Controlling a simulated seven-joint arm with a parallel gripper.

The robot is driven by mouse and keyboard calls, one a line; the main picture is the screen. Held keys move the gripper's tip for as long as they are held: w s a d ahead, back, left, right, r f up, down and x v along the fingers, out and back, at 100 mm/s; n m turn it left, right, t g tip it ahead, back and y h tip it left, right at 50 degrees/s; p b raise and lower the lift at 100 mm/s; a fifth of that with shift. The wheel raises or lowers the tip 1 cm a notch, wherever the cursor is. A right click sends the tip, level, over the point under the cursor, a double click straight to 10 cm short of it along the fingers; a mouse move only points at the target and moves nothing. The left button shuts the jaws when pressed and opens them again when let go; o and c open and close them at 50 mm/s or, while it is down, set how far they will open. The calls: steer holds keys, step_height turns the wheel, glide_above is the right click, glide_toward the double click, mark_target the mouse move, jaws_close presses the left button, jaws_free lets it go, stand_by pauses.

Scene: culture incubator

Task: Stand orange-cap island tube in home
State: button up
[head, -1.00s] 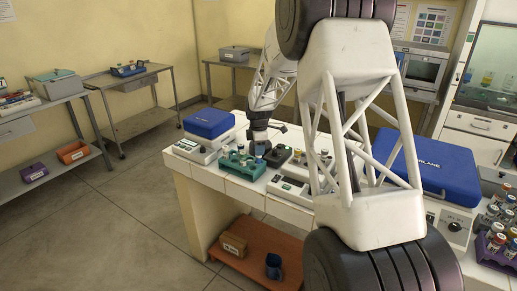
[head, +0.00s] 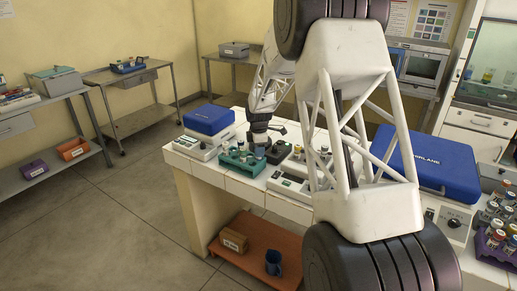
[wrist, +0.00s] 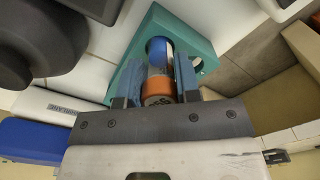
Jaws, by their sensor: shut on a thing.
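In the wrist view the orange-cap tube (wrist: 157,88) is between the two blue-grey fingers of my gripper (wrist: 158,84), which is shut on it near the cap. The tube's clear body and blue lower part point toward the teal rack (wrist: 203,40). Its far end overlaps the rack; I cannot tell whether it is seated in a hole or just above. In the head view my gripper (head: 260,150) is low at the right part of the teal rack (head: 232,166) on the white bench. The held tube is too small to make out there.
A black block-like device (head: 278,152) stands close to the right of the rack. A blue case (head: 209,119) lies behind left and a larger blue case (head: 425,165) to the right. A white instrument (head: 290,185) lies in front right. Below is an orange shelf (head: 262,245) with a blue mug (head: 273,262).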

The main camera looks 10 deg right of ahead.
steer(key=shift+f, duration=0.35)
steer(key=shift+f, duration=0.1)
steer(key=o, duration=1.3)
steer(key=shift+r, duration=3.75)
